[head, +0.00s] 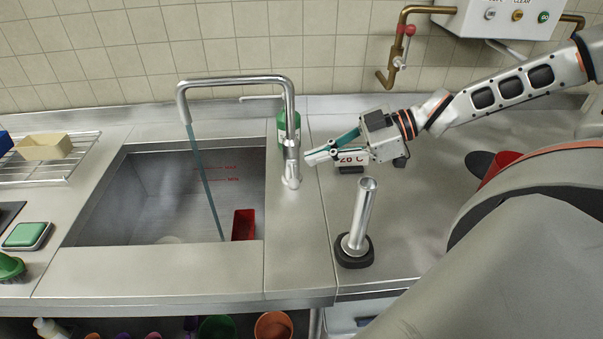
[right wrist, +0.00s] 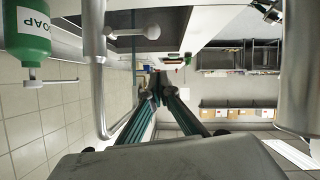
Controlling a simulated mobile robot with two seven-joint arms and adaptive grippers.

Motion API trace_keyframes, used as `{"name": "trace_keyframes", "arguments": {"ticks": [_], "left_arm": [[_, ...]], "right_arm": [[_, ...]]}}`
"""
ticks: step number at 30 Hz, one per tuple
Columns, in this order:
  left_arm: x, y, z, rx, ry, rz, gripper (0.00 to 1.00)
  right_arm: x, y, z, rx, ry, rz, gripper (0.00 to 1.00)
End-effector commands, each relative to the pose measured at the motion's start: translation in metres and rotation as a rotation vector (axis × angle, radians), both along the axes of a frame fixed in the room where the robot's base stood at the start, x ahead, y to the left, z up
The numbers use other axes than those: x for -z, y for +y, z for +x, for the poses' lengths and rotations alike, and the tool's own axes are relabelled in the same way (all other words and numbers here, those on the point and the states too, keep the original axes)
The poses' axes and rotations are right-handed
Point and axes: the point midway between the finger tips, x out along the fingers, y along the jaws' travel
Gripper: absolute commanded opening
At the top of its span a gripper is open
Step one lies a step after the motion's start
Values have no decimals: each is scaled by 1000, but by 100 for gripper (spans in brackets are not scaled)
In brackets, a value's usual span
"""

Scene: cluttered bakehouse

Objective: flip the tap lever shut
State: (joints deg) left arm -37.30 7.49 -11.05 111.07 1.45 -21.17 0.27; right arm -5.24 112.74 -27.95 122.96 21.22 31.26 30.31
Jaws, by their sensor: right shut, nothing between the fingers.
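The steel sink tap (head: 290,115) stands at the right rim of the sink, its spout arched left. A thin bluish stream (head: 206,180) falls from the spout into the sink. In the right wrist view, a short lever (right wrist: 132,32) sticks out sideways from the tap's column (right wrist: 93,35); in the head view it is hard to tell from the column. My right gripper (head: 312,156) is shut and empty, its teal fingers just right of the column, with contact unclear. Its closed tips also show in the right wrist view (right wrist: 158,88). My left gripper is out of view.
A green soap bottle (head: 281,128) stands behind the tap. A steel post (head: 361,215) on a black base stands in front of my right gripper. A "28 C" display (head: 352,160) is beneath it. A red container (head: 243,224) sits in the sink (head: 120,190). A red-handled valve (head: 406,30) is on the wall.

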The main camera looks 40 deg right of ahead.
Motion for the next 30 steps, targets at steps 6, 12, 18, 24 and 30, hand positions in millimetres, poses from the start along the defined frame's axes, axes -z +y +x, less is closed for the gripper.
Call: {"name": "trace_keyframes", "arguments": {"ticks": [6, 12, 18, 24, 30], "left_arm": [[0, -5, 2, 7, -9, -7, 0], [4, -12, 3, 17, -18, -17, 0], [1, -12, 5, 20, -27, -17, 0], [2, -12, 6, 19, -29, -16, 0], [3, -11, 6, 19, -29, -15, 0]], "right_arm": [[12, 18, 12, -1, 3, 2, 0], [21, 32, 23, 0, 4, 1, 0], [42, 28, 26, 3, 4, 2, 0], [55, 25, 27, 1, 1, 0, 0], [58, 23, 27, 1, 0, -1, 0]]}}
